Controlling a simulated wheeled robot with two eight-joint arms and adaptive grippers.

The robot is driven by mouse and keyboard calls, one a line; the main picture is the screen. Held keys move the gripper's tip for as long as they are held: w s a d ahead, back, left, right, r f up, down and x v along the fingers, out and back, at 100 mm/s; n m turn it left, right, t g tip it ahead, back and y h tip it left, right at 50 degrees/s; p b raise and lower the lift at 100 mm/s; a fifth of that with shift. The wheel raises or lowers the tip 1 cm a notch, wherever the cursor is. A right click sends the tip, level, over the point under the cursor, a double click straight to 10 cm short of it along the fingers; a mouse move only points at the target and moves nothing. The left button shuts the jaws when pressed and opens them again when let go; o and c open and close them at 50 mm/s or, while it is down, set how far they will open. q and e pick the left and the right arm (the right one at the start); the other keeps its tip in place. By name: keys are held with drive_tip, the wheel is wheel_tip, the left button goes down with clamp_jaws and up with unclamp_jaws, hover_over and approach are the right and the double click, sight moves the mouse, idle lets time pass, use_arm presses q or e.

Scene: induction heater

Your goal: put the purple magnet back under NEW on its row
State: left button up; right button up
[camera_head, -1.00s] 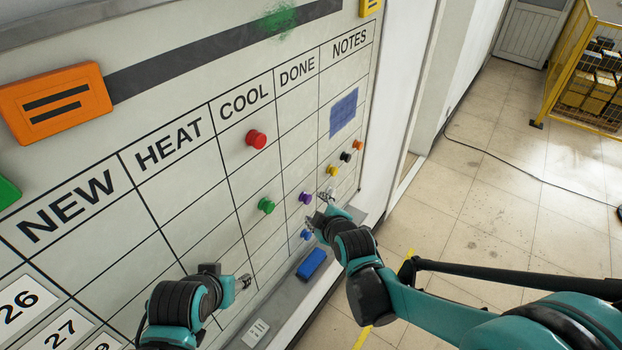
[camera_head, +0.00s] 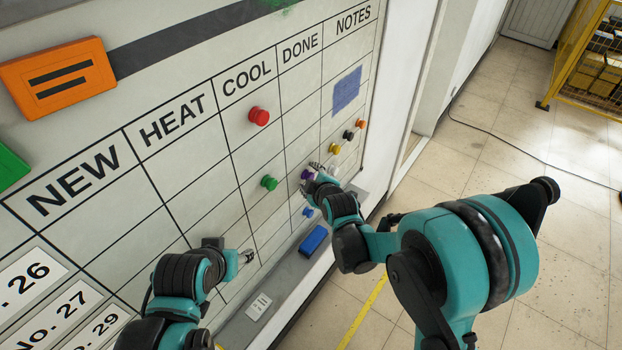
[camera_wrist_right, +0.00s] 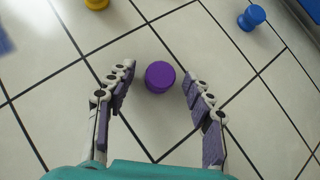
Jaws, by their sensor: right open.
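The purple magnet (camera_head: 306,174) is on the whiteboard in the DONE column. My right gripper (camera_head: 314,170) is at it and partly covers it in the head view. In the right wrist view the purple magnet (camera_wrist_right: 160,76) stands between the fingertips of my open right gripper (camera_wrist_right: 157,84), with a visible gap on both sides. The NEW heading (camera_head: 73,181) is at the left of the board, and the cells seen below it hold no magnet. My left gripper (camera_head: 247,256) is low before the board, its fingers too small to read.
A green magnet (camera_head: 269,183) and a red magnet (camera_head: 259,116) are in the COOL column. Yellow (camera_head: 334,149), black (camera_head: 348,134), orange (camera_head: 361,124) and blue (camera_head: 308,212) magnets are near my right gripper. A blue eraser-like block (camera_head: 313,240) lies on the ledge below.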

clamp_jaws()
drive_tip(key=shift+d, duration=0.1)
drive_tip(key=s+d+b, duration=0.1)
drive_tip(key=s+d, duration=0.3)
drive_tip(key=d, duration=0.1)
drive_tip(key=shift+d, duration=0.25)
idle(0.7)
idle(0.3)
